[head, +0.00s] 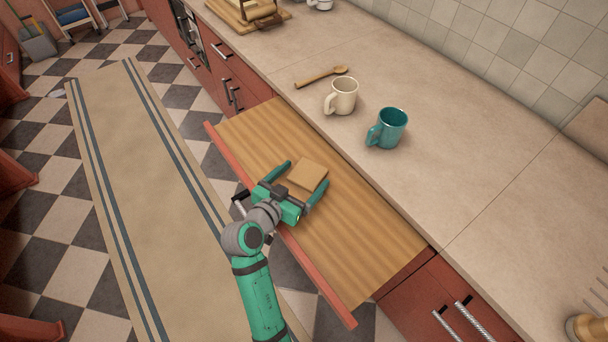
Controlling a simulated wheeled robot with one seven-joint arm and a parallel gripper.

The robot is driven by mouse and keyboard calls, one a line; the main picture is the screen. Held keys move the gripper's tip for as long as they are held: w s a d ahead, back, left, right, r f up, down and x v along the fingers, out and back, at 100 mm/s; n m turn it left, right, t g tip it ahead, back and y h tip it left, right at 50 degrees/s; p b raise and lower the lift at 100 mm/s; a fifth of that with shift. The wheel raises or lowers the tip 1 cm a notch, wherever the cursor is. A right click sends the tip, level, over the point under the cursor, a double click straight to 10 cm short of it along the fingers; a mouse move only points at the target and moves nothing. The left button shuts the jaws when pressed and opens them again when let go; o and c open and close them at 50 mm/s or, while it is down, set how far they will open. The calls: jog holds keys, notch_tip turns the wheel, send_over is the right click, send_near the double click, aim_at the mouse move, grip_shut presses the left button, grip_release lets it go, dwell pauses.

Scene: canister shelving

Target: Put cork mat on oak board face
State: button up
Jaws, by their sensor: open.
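The cork mat (308,175) is a small tan square. It lies on the oak board face (348,240), a striped wooden surface in a pulled-out red-fronted drawer below the counter. My gripper (300,174) is open, coming in from the lower left over the drawer's front edge. Its two green fingers are spread on either side of the mat, one toward the upper left and one toward the right. Whether the fingers touch the mat or the board cannot be told from this view.
On the counter (450,180) stand a cream mug (344,97) and a teal mug (391,128), with a wooden spoon (320,77) behind them. The drawer's red front (325,293) forms a raised edge under my arm. The board is bare on both sides of the mat.

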jog(key=v, duration=1.1)
jog(key=shift+s+d, duration=0.1)
